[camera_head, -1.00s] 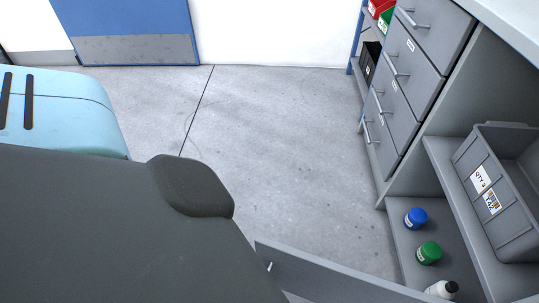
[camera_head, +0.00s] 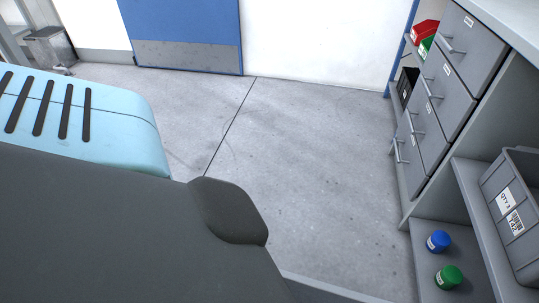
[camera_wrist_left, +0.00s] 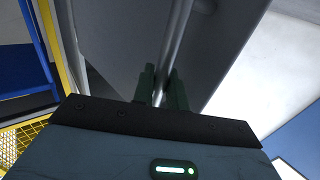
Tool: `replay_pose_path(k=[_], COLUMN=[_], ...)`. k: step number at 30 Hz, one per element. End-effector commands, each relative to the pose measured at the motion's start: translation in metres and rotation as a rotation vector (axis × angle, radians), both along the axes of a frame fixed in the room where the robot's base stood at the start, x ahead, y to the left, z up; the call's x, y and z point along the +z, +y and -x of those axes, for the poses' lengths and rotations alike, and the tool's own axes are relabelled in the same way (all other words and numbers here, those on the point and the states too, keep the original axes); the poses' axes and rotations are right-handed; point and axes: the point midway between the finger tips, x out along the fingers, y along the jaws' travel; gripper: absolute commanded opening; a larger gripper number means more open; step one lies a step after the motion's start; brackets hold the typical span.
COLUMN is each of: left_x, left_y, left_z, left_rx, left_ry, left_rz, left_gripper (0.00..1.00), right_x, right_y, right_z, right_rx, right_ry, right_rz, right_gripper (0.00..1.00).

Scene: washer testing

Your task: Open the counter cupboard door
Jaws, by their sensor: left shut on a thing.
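The counter cupboard (camera_head: 408,222) is at the right in the head view, with its front open and its inside showing. Its grey door (camera_head: 330,291) stands out from it at the bottom edge, and only a thin strip shows. In the left wrist view the grey door panel (camera_wrist_left: 115,45) fills the middle, with a metal bar handle (camera_wrist_left: 176,40) on it. My left gripper (camera_wrist_left: 163,80) is shut on this handle, one dark finger on each side. The gripper is hidden in the head view. My right gripper is in neither view.
A blue-lidded jar (camera_head: 438,241) and a green jar (camera_head: 449,277) stand on the cupboard's lower shelf. A grey bin (camera_head: 515,240) sits on the shelf above. A drawer stack (camera_head: 440,95) stands beyond. The floor (camera_head: 310,180) is clear.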

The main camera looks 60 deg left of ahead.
Motion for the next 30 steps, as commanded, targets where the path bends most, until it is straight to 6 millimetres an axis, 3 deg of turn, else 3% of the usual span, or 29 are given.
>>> replay_pose_path(k=[18,19,22,30], left_x=[0.0054,0.0054,0.0042,0.0019], left_y=[-0.0027,-0.0026,-0.0019,-0.0003], left_z=[-0.0048,-0.0048,-0.0037,-0.0015], left_rx=[-0.003,-0.003,-0.002,0.0], left_ry=[-0.02,-0.02,-0.015,-0.007], left_rz=[0.004,0.004,0.003,0.001], left_gripper=[0.0,0.18,0.31,0.33], right_x=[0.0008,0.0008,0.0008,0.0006], right_y=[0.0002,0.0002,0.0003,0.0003], right_z=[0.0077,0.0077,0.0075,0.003], right_rx=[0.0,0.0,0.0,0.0], right_ry=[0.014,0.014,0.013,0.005], right_rz=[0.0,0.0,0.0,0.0], right_gripper=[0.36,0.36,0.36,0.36])
